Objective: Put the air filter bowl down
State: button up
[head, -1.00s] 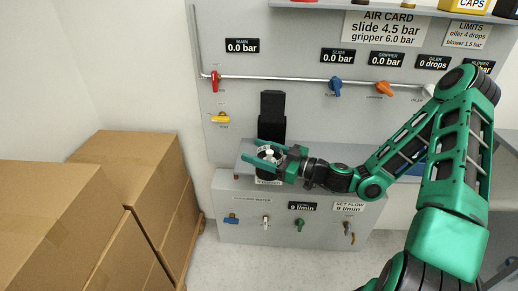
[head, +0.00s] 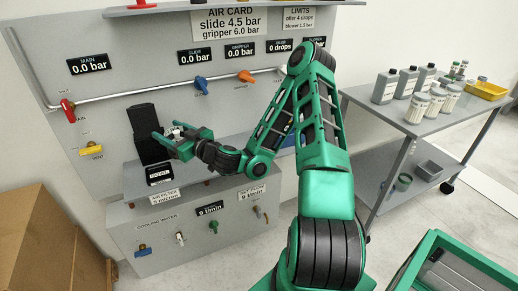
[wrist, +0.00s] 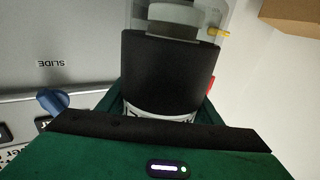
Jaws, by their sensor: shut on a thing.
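My gripper (head: 168,137) is shut on the air filter bowl (wrist: 168,70) and holds it in front of the black upright block (head: 145,122) on the grey panel. In the wrist view the bowl is a black cylinder with a clear section and a pale round part at its far end. In the head view only a small whitish part of the bowl shows between the green fingers. A dark spot labelled BOWL (head: 159,175) lies on the grey ledge below the gripper, apart from it. The bowl's underside is hidden.
Red (head: 67,110), blue (head: 201,86) and orange (head: 246,76) valve handles line the pipe on the panel. Cardboard boxes (head: 40,245) stand at the lower left. A grey side table (head: 400,120) with bottles stands at the right.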

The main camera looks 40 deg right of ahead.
jog(key=w+d+f+m+h, duration=0.1)
jog(key=w+d+f, duration=0.1)
jog(key=d+f, duration=0.3)
jog(key=w+d+f+h, duration=0.1)
jog(key=w+d+f, duration=0.1)
jog(key=d+f, duration=0.3)
jog(key=shift+w+d+f+m+h, duration=0.3)
jog(key=shift+w+d+f+m, duration=0.1)
jog(key=shift+d, duration=2)
jog(key=shift+f, duration=0.1)
jog(key=o, duration=1.5)
